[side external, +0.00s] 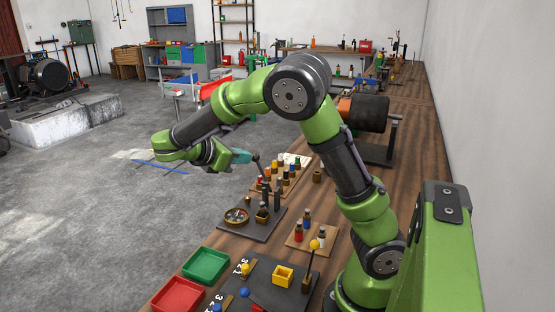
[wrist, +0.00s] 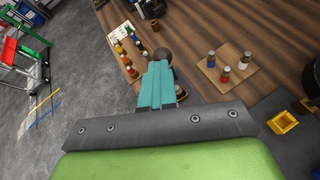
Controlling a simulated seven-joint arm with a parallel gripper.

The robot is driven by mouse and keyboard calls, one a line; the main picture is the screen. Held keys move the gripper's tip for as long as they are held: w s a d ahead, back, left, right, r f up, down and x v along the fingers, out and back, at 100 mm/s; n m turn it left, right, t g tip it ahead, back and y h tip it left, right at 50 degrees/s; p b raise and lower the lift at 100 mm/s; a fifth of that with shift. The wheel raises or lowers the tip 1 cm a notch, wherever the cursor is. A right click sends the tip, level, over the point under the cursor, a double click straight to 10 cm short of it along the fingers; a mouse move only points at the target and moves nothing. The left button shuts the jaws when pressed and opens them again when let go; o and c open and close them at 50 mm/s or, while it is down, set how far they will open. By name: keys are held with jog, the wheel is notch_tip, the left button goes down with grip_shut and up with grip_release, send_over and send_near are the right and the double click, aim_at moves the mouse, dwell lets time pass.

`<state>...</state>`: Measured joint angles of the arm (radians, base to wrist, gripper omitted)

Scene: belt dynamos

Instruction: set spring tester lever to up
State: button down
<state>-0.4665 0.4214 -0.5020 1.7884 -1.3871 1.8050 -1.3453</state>
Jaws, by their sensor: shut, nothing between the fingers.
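The spring tester is a dark base plate (side external: 262,228) on the bench, with a brass-rimmed dial (side external: 237,215) and short dark posts. Its lever (side external: 260,168) seems to be the dark rod with a dark ball knob, standing steeply with its top tilted left in the side view. My gripper (side external: 247,157) has teal fingers, shut and empty, at knob height just left of the knob. In the wrist view the knob (wrist: 163,53) shows just beyond the fingertips (wrist: 159,68). I cannot tell whether they touch. The fingers and wrist hide the rod and most of the tester there.
A wooden rack with several coloured bottles (side external: 284,177) stands behind the tester. A smaller bottle board (side external: 298,240) is to its right. Nearer are a panel with a yellow-knobbed lever (side external: 315,245), a green tray (side external: 206,264) and a red tray (side external: 178,296). Open floor lies left.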

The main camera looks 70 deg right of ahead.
jog(key=d+r+y, duration=0.2)
jog(key=d+y, duration=0.1)
jog(key=d, duration=0.4)
jog(key=d+r+n+y, duration=0.1)
jog(key=d+r+y, duration=0.1)
jog(key=d, duration=0.5)
jog(key=shift+t+y, duration=0.3)
jog(key=shift+y, duration=0.2)
